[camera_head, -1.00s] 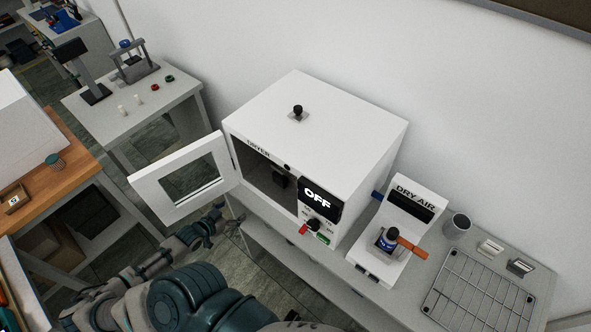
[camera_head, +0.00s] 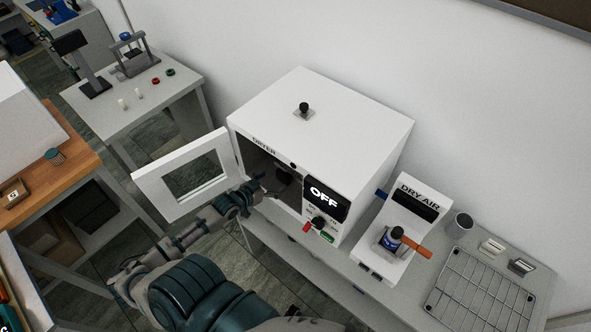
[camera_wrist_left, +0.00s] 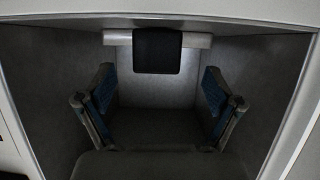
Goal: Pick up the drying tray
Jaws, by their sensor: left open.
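The white dryer (camera_head: 325,125) stands on the bench with its door (camera_head: 185,175) swung open to the left. Inside, the left wrist view shows a pale horizontal bar (camera_wrist_left: 116,38) with a black block (camera_wrist_left: 157,50) at its middle; this looks like the front of the drying tray with its handle. Most of the tray cannot be made out. My left gripper (camera_head: 266,190) is at the dryer's opening, open and empty. In the left wrist view its blue-padded fingers (camera_wrist_left: 158,92) stand wide apart, with the black block between and beyond them. My right gripper is not in view.
The open door stands close beside my left arm. The dryer's front carries an OFF display (camera_head: 324,197) and a red knob (camera_head: 308,226). A dry air unit (camera_head: 412,205), a grey cup (camera_head: 461,224) and a wire rack (camera_head: 480,290) sit to the right.

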